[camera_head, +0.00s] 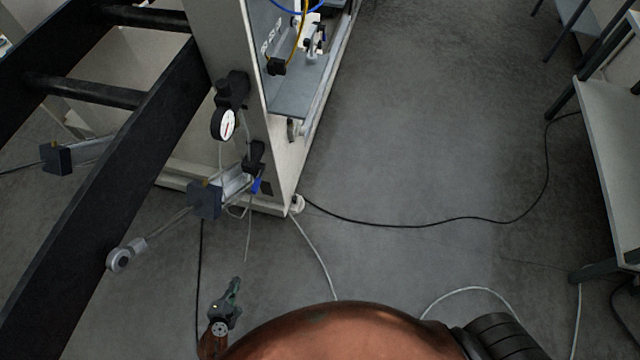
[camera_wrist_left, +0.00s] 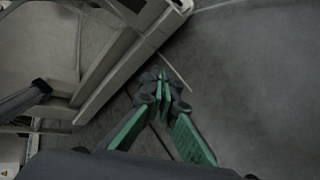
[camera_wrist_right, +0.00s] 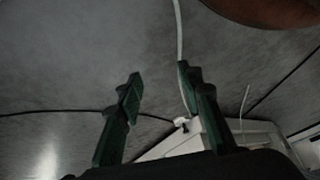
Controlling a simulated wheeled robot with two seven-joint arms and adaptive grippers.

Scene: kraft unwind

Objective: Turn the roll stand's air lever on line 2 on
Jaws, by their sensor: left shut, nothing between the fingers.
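The roll stand's pale frame (camera_head: 230,45) stands left of centre in the head view. A blue lever (camera_head: 257,186) sits low on its front corner, beside a black fitting (camera_head: 253,157) and below a round white gauge (camera_head: 228,124). I take it to be the air lever; no line number is readable. My left gripper (camera_head: 236,283) is shut and empty, below the lever and apart from it in the picture. Its green fingers meet in the left wrist view (camera_wrist_left: 163,78); the lever cannot be made out there. My right gripper (camera_wrist_right: 159,73) is open and empty, over the floor.
A dark slanting arm (camera_head: 110,190) of the stand and a grey cylinder (camera_head: 205,200) with a rod lie left of the lever. Cables (camera_head: 400,225) cross the floor. A table (camera_head: 610,130) stands at right.

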